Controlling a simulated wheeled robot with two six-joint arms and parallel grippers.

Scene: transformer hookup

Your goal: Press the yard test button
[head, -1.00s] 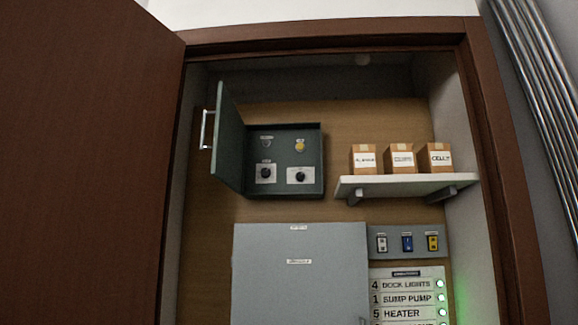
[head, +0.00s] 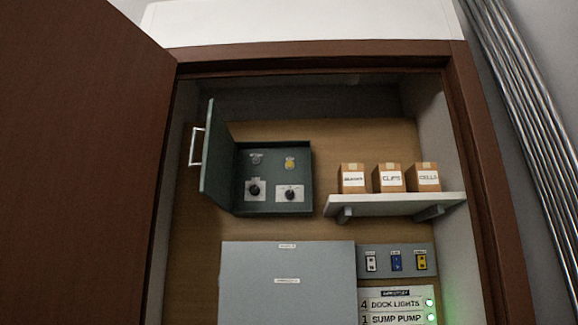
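A dark green control box (head: 273,212) is mounted on the wooden back panel of a cabinet. Its door (head: 215,160) stands open to the left, with a pale handle (head: 196,146). Inside are a yellow round control (head: 290,163), a grey fitting (head: 256,159) beside it, and two black knobs, one at left (head: 255,189) and one at right (head: 290,194), on pale plates. The labels in the box are too small to read, so I cannot tell which control is the yard test button. Neither gripper shows.
A shelf (head: 395,205) at right holds three boxes, the middle one (head: 389,178) labelled CLIPS. Below are a closed grey panel (head: 287,290), a switch strip (head: 396,261) and a lit label board (head: 395,292). A brown door (head: 75,170) stands open at left.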

